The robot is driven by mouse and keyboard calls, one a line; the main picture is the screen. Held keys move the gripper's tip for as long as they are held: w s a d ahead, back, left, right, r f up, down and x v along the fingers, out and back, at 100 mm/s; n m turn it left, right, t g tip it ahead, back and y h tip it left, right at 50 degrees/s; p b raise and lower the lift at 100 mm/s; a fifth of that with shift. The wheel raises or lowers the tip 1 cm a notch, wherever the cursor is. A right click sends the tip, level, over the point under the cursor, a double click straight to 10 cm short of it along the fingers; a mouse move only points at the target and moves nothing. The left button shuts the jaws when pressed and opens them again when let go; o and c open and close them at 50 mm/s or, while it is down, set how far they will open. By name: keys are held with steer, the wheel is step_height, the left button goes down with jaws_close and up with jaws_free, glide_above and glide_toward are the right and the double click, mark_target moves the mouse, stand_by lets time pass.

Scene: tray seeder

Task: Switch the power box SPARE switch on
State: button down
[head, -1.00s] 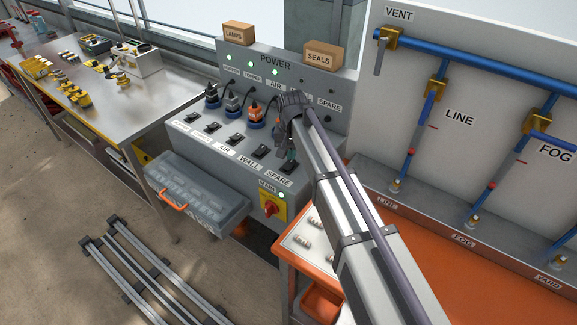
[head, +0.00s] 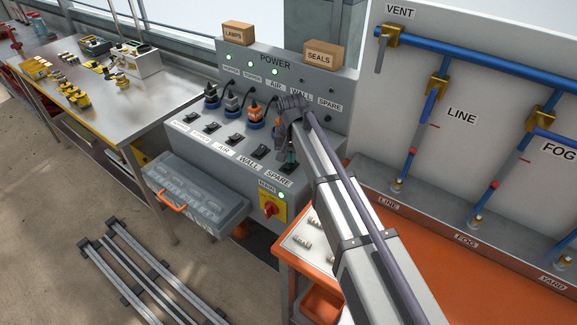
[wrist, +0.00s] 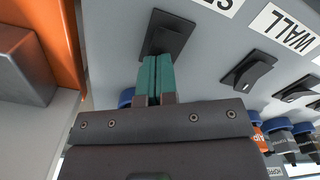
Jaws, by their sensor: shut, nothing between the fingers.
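The grey power box (head: 215,128) stands in the middle of the head view with a row of black rocker switches. The SPARE switch (head: 288,168) is the rightmost, above its SPARE label (head: 279,178); my fingers partly cover it. In the wrist view the black SPARE switch (wrist: 168,34) lies just beyond my fingertips. My gripper (head: 291,155) is shut and empty, its teal fingers (wrist: 155,72) pressed together and overlapping the switch plate's near edge in the picture. I cannot tell whether they touch it.
The WALL switch (wrist: 249,71) is the neighbour. Plugs (head: 254,117) with cords sit behind the switch row. The red MAIN knob (head: 270,209) is on the front face, with a lit green lamp. An orange bench (head: 430,250) lies to the right.

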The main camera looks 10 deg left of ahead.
step_height(320, 180, up, 7)
steer(key=p, duration=0.7)
steer(key=shift+f, duration=0.1)
steer(key=s+d, duration=1)
steer(key=d, duration=0.5)
steer(key=s+d+m, duration=0.1)
steer(key=s+d, duration=0.9)
steer(key=d, duration=0.5)
steer(key=shift+s+d, duration=0.2)
steer(key=shift+d, duration=0.15)
